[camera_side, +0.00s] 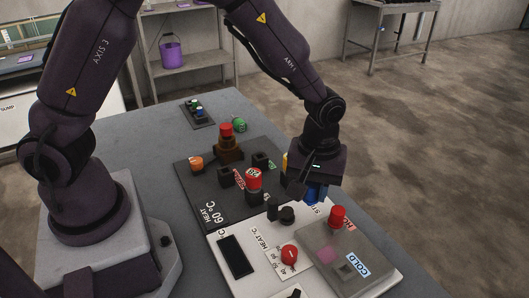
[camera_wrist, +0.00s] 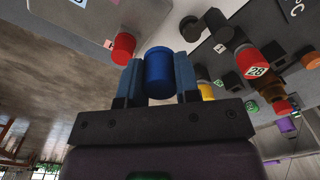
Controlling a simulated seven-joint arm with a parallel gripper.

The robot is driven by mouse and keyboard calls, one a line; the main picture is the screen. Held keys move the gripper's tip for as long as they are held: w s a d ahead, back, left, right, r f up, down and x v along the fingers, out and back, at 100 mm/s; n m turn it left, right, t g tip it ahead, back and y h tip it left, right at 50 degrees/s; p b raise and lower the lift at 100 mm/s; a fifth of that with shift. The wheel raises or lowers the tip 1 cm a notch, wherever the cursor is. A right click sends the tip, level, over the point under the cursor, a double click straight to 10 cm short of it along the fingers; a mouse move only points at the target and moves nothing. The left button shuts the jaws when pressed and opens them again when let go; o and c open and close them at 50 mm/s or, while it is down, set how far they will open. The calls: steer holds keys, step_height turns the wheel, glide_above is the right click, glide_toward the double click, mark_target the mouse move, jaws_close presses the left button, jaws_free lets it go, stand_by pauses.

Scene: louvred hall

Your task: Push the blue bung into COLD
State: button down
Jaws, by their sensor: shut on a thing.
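The blue bung (camera_wrist: 159,74) is a short blue cylinder. It is clasped between the two fingers of my gripper (camera_wrist: 159,62) in the wrist view. In the side view my gripper (camera_side: 315,192) hangs over the back edge of the pale panel, with blue showing at its tip. The COLD label (camera_side: 357,264) is on a grey box at the panel's right end. A small dark square opening (camera_side: 346,270) lies beside the label. My gripper is behind and to the left of it, apart from the box. The bung's lower end is hard to see in the side view.
A red knob (camera_side: 337,217) stands on the grey box, near my gripper. A red cap (camera_side: 254,178) and a brown stepped piece (camera_side: 228,150) stand on the dark panel to the left. A red dial (camera_side: 290,254) and black posts stand on the pale panel.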

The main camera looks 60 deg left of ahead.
mark_target(343, 276)
steer(key=d+r+m, duration=0.1)
steer(key=d+m, duration=0.2)
steer(key=d, duration=0.9)
steer(key=shift+w+d+f, duration=0.1)
steer(key=shift+w+f, duration=0.05)
steer(key=shift+f, duration=3.35)
steer(key=shift+f, duration=0.1)
steer(key=shift+f, duration=0.6)
steer(key=c, duration=0.8)
jaws_free()
steer(key=shift+o, duration=0.2)
